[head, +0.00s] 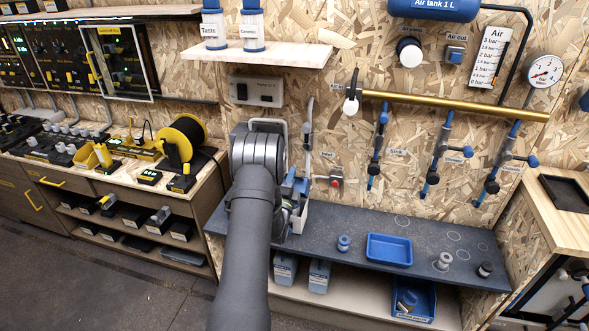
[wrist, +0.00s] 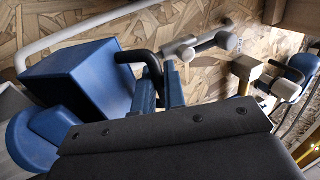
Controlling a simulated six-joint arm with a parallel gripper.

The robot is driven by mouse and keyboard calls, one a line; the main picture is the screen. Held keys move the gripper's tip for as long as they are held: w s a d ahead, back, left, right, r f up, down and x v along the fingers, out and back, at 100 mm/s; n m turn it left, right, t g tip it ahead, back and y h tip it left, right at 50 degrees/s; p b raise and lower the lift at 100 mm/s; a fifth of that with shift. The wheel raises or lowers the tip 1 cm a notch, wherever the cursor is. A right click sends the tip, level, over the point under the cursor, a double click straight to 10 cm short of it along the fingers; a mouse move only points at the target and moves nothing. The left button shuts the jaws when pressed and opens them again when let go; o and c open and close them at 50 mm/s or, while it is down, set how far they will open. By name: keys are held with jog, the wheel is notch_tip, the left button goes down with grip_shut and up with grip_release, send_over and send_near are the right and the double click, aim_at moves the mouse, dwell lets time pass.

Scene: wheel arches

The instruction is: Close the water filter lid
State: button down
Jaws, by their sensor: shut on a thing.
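In the wrist view a blue box-shaped part (wrist: 80,75), which looks like the water filter lid, sits at the left. A black bent handle (wrist: 150,65) sticks out from its right side. My gripper (wrist: 160,92) has its two blue fingertips on either side of the handle's end and is shut on it. In the head view my gripper (head: 297,188) is beside the back wall, at the left end of the dark shelf. A pale housing (head: 300,217) shows just below it. My arm hides most of the filter, and the lid's angle is hard to tell.
The dark shelf (head: 330,240) holds a blue tray (head: 389,250) and several small fittings to the right. A grey pipe (head: 308,130) runs up the wall close to my gripper. A wooden shelf with two filter cartridges (head: 252,27) is above. The shelf's middle is mostly clear.

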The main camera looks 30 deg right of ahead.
jog(key=s+a+f, duration=0.1)
jog(key=s+f, duration=0.1)
jog(key=s+a+f, duration=0.1)
jog(key=a+f, duration=0.1)
jog(key=s+a+f, duration=0.2)
jog(key=shift+s+a+f, duration=0.25)
jog(key=shift+s+f, duration=0.05)
jog(key=shift+f, duration=0.05)
jog(key=shift+s+a+f+t+h, duration=0.2)
jog(key=shift+f+t+h, duration=0.3)
jog(key=shift+f, duration=0.15)
jog(key=shift+s+a+f+t+h, duration=0.2)
jog(key=shift+f+t+h, duration=0.3)
jog(key=shift+f, duration=0.1)
jog(key=c, duration=1.6)
grip_release()
